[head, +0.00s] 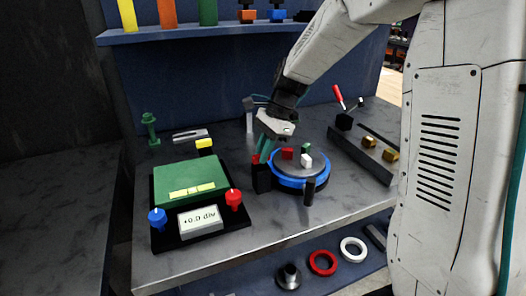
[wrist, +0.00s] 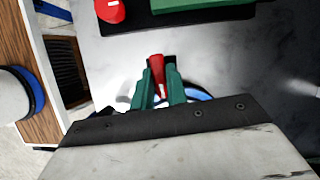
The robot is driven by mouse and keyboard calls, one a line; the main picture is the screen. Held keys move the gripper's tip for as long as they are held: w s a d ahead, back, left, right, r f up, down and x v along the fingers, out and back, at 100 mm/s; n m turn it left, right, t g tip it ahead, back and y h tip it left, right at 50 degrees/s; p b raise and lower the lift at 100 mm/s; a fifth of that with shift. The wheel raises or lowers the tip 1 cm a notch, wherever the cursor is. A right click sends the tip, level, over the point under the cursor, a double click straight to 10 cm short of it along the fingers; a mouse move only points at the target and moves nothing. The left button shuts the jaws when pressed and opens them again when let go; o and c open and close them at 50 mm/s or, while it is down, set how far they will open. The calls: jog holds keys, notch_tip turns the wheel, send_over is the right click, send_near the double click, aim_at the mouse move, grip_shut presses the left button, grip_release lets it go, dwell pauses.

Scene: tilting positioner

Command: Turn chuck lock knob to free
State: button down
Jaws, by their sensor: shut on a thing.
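The chuck (head: 298,181) is a blue round base with a grey disc and small red, green and white blocks on top. A black post (head: 262,180) stands at its left edge, with a small red knob (head: 255,158) at its top, which I take for the chuck lock knob. My gripper (head: 262,153) reaches down over it with green fingers. In the wrist view the fingers (wrist: 159,85) are shut on the red knob (wrist: 156,66), one on each side. The fingers hide part of the knob, and I cannot read any lock or free mark.
Left of the chuck is a black-based unit with a green plate (head: 175,170), a blue knob (head: 157,218), a red knob (head: 233,198) and a display (head: 200,221) reading "+0.0 div". A grey block with brass nuts (head: 369,141) lies right. Rings lie on the lower shelf.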

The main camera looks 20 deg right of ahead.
jog(key=n, duration=0.2)
jog(key=n+g, duration=0.1)
jog(key=n, duration=0.1)
jog(key=shift+w+g+h, duration=0.15)
jog(key=shift+g+h, duration=0.15)
jog(key=n+g+h, duration=0.1)
jog(key=n, duration=0.3)
jog(key=shift+w+a+n, duration=0.1)
jog(key=shift+n, duration=0.3)
jog(key=n, duration=0.2)
jog(key=n+g+h, duration=0.1)
jog(key=n, duration=0.1)
jog(key=shift+w+a+h, duration=0.1)
jog(key=shift+a+h, duration=0.05)
jog(key=shift+h, duration=0.15)
jog(key=shift+n+h, duration=0.7)
jog(key=shift+n, duration=1.2)
jog(key=c, duration=1.4)
grip_release()
